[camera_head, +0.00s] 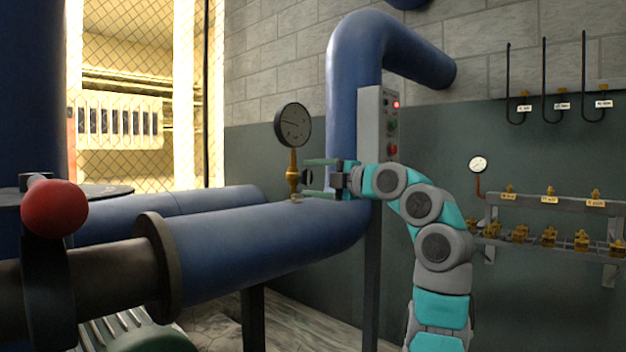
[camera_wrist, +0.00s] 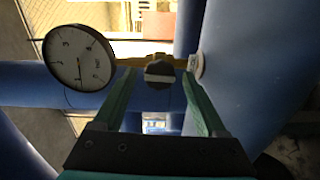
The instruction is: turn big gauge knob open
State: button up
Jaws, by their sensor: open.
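The big gauge (camera_head: 293,124) has a round dial and stands on a brass stem (camera_head: 292,175) rising from the blue pipe. In the wrist view the gauge dial (camera_wrist: 79,57) is at the upper left. Its dark knob (camera_wrist: 159,73) shows between my fingers in the wrist view, and as a small dark shape (camera_head: 306,177) beside the stem in the head view. My gripper (camera_head: 318,178) is open, with its two green fingers reaching toward the stem on either side of the knob. In the wrist view my gripper (camera_wrist: 160,88) has a gap on both sides of the knob.
A large blue pipe (camera_head: 240,240) runs below the gauge and bends upward behind my wrist. A grey control box (camera_head: 378,125) with buttons stands just behind my wrist. A small gauge (camera_head: 478,164) and a rack of brass valves (camera_head: 550,235) are at the right. A red ball handle (camera_head: 55,208) is at the left.

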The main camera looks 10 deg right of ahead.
jog(key=b+v, duration=0.3)
jog(key=v, duration=0.4)
jog(key=shift+b, duration=0.35)
